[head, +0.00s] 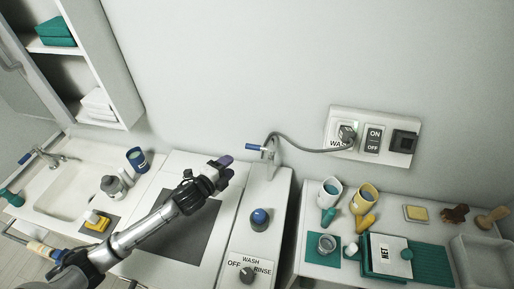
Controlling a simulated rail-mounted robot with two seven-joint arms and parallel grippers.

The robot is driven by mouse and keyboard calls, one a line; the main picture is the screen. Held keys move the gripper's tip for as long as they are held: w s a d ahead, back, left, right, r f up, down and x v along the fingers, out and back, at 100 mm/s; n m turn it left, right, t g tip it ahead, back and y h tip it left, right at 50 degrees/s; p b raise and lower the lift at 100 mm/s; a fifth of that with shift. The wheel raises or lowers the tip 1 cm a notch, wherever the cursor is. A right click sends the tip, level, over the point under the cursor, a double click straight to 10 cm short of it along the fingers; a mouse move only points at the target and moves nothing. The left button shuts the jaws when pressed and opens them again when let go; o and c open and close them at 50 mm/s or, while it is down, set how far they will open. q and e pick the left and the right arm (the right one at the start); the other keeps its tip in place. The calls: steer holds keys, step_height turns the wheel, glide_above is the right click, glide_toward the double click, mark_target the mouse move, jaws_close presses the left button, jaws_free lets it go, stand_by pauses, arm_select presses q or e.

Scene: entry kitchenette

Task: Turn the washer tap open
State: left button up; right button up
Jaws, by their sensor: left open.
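The washer tap (268,153) stands against the wall at the back of the white washer, with a blue lever (253,147) pointing left. My left gripper (224,168) has dark purple fingertips and is open and empty. It is just left of the tap and a little nearer to me, apart from the blue lever in the picture. My left arm reaches in from the lower left across the counter. My right gripper is not in view.
A grey cord runs from the wall plug (347,135) toward the tap. A blue-topped dark object (260,217) and a dial (247,275) are on the washer. Cups and a green tray (400,270) are on the right counter. A sink (70,190) is at left.

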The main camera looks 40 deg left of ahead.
mark_target(252, 146)
arm_select(q)
steer(key=w, duration=0.4)
steer(key=w+f+p, duration=0.1)
steer(key=w, duration=0.2)
steer(key=w+f+p, duration=0.1)
steer(key=w, duration=0.3)
steer(key=shift+w+a, duration=0.1)
steer(key=shift+w, duration=0.25)
steer(key=shift+w+f+p, duration=0.25)
steer(key=shift+w+p, duration=0.1)
steer(key=shift+w, duration=0.6)
steer(key=c, duration=0.7)
jaws_close()
